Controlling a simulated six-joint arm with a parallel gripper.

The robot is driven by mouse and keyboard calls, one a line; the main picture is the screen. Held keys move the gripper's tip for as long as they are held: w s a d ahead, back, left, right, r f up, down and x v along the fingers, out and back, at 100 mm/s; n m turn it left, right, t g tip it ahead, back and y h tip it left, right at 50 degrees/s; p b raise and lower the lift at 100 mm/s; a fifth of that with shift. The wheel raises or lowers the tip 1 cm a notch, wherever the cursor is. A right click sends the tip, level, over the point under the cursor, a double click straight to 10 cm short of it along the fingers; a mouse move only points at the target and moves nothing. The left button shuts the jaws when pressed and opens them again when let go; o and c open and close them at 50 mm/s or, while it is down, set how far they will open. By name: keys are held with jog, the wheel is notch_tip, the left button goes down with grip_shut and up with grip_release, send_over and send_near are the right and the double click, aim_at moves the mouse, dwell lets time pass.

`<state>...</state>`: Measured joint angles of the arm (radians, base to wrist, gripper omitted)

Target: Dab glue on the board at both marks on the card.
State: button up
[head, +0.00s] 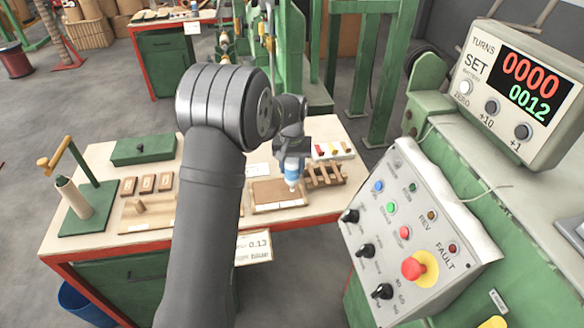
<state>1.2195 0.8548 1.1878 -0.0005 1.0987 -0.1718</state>
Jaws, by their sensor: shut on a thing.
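My gripper (292,153) is shut on a blue and white glue bottle (292,172). The bottle hangs roughly upright, nozzle down, over the right part of a brown board (268,191) on the workbench. I cannot tell whether the nozzle touches the board, and no glue shows on it. A pale strip runs along the board's front edge. A small white card (258,169) lies just behind the board, partly hidden by my arm; its marks are too small to read. A larger printed card (254,247) hangs at the bench's front edge.
A wooden rack (325,174) stands right of the board, with coloured pieces behind it. Left of my arm are a green box (143,149), wooden blocks (146,184) and a green winding stand (90,217). A control panel (415,235) stands at the right.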

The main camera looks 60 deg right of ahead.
aim_at(290, 160)
jog(key=shift+r, duration=2.2)
jog(key=shift+w+a, duration=0.15)
jog(key=shift+w, duration=0.1)
jog(key=w+a+r+n, duration=0.1)
jog(key=w+a+n, duration=0.1)
jog(key=w+a, duration=1.15)
jog(key=w+a+n, duration=0.2)
jog(key=w+a, duration=0.9)
jog(key=a, duration=0.6)
jog(key=a+f+n, duration=0.2)
jog(key=a+f, duration=0.3)
jog(key=a, duration=0.4)
jog(key=w+a+f+n, duration=0.1)
jog(key=a+f+n, duration=0.2)
jog(key=a, duration=0.7)
jog(key=a+f+n, duration=0.3)
jog(key=a+f, duration=0.4)
jog(key=a, duration=0.3)
jog(key=shift+w+a+f, duration=0.2)
jog(key=shift+w+f, duration=0.15)
